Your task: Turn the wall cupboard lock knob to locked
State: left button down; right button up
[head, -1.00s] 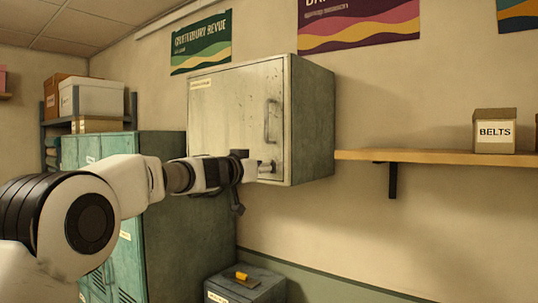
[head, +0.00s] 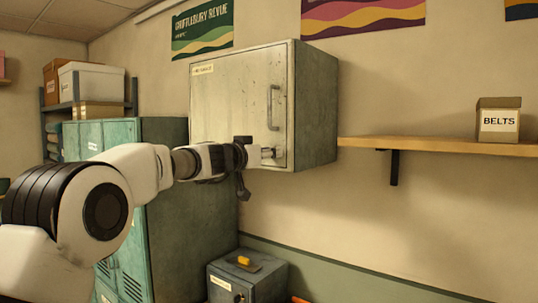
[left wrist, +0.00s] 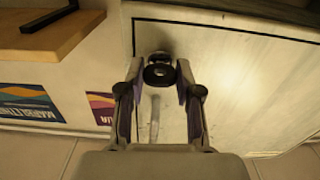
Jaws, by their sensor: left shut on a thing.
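The pale, worn wall cupboard (head: 235,100) hangs with its door shut and a vertical bar handle (head: 272,107). The lock knob (head: 281,155) is low on the door near its right edge, mostly hidden by my fingers. My left gripper (head: 268,153) reaches it from the left and is shut on it. In the left wrist view, the dark round knob (left wrist: 159,74) sits between the two fingertips, against the door, with the bar handle (left wrist: 155,118) near it. I cannot read the knob's position marks. My right gripper is out of view.
Green lockers (head: 180,215) stand below left of the cupboard, under my left arm. A small grey box (head: 270,283) with a yellow item on it stands below. A wooden shelf (head: 440,147) to the right holds a BELTS box (head: 498,122).

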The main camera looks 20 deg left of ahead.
pick_arm(q)
jog(key=n+b, duration=0.2)
jog(key=n, duration=0.1)
jog(key=n+b, duration=0.1)
jog(key=n, duration=0.7)
jog(key=shift+r+n+b, duration=0.1)
jog(key=shift+n+b, duration=0.2)
jog(key=shift+b, duration=0.05)
jog(key=n, duration=0.5)
jog(key=shift+n, duration=0.4)
jog(key=c, duration=0.8)
grip_release()
jog(key=shift+a, duration=0.1)
